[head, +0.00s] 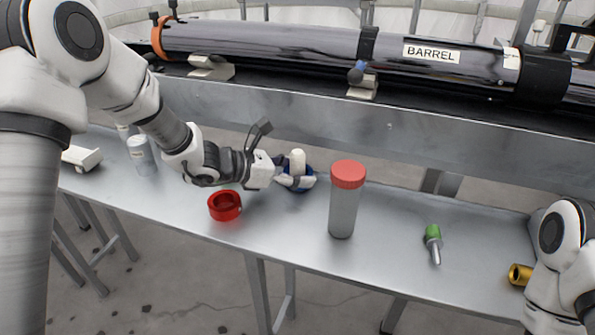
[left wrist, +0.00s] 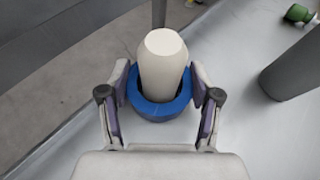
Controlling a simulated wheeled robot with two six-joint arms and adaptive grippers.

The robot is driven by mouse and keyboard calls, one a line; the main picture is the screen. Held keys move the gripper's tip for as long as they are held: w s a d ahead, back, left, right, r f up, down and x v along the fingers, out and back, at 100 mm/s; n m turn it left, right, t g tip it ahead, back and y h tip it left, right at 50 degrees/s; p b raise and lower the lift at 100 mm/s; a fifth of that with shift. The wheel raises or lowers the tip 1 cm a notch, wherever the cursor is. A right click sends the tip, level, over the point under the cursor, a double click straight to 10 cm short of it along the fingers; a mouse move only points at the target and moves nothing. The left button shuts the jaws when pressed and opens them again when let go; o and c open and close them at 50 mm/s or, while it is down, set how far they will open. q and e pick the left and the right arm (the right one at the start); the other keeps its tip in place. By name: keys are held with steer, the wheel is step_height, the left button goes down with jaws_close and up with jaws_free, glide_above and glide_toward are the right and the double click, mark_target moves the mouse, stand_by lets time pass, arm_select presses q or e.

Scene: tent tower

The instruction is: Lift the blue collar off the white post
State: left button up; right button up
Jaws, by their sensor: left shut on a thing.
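The white post (head: 297,160) stands upright on the metal bench, and its rounded top shows in the left wrist view (left wrist: 163,62). The blue collar (left wrist: 160,108) is a ring around the post, low on it. In the head view the collar (head: 308,186) is partly hidden by my left gripper (head: 296,181). My left gripper is shut on the blue collar, with one finger on each side in the left wrist view (left wrist: 160,105). The post sticks up through the collar between the fingers. My right arm shows at the right edge, but its gripper is not in view.
A red ring (head: 225,206) lies left of the post. A grey canister with a red lid (head: 346,200) stands close on the right. A green-handled tool (head: 433,240) and a brass cylinder (head: 519,274) lie farther right. The large barrel (head: 280,45) runs behind the bench (head: 390,255).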

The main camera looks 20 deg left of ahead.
arm_select(q)
steer(key=shift+r+p, duration=3.25)
steer(key=shift+r, duration=1.6)
